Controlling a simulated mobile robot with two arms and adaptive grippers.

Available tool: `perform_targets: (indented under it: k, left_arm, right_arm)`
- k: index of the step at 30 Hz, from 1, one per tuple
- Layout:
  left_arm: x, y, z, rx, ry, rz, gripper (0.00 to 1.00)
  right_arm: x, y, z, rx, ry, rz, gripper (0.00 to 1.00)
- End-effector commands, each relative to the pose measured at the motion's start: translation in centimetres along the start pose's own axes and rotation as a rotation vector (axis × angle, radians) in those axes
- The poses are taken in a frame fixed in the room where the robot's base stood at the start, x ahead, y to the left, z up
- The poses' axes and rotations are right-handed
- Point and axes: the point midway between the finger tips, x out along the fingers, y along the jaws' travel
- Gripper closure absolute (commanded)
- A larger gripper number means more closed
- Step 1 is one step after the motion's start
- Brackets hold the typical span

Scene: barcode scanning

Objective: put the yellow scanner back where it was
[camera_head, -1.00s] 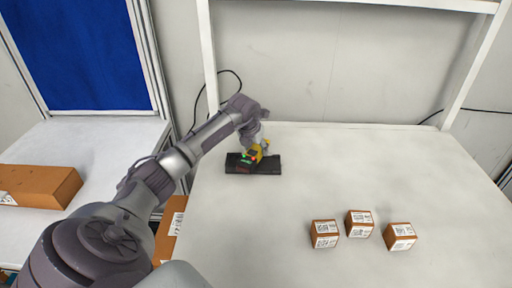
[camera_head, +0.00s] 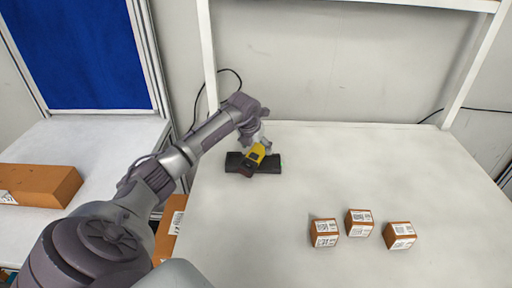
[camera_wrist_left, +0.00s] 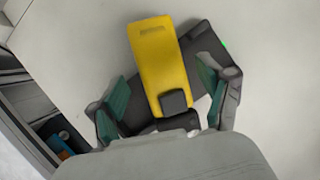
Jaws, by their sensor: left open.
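The yellow scanner (camera_head: 256,153), with a dark head, lies over the flat black stand (camera_head: 273,167) at the back left of the white table. Its head points toward the front left in the head view. My left gripper (camera_head: 266,147) is right at it. In the left wrist view the yellow scanner body (camera_wrist_left: 160,55) lies between the two green-padded fingers of my left gripper (camera_wrist_left: 162,90), with gaps on both sides. The black stand (camera_wrist_left: 207,52) shows beneath it at a slant. Whether the scanner is fully seated on the stand cannot be told. My right gripper is out of view.
Three small brown boxes with white labels, a left one (camera_head: 324,233), a middle one (camera_head: 360,223) and a right one (camera_head: 400,236), stand at the front. A larger carton (camera_head: 40,185) lies on the left side table. The table's middle and right are clear.

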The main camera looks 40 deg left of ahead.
Motion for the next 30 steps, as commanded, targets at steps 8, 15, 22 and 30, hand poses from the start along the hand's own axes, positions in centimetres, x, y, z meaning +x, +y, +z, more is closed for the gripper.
perform_targets:
  k: [8,15,22,30]
  left_arm:
    - [-6.1,0.1,0.0,0.004,-0.008,0.004,0.21]
    - [-10.4,0.1,0.1,0.001,-0.005,0.001,0.21]
    - [-11.9,0.0,0.0,0.001,-0.002,0.001,0.21]
    - [-11.9,0.0,0.0,0.001,-0.002,0.001,0.21]
  right_arm:
    - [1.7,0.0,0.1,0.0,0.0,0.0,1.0]
    - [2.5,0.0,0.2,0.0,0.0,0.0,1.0]
    - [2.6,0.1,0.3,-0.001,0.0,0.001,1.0]
    - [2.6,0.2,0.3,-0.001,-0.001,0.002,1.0]
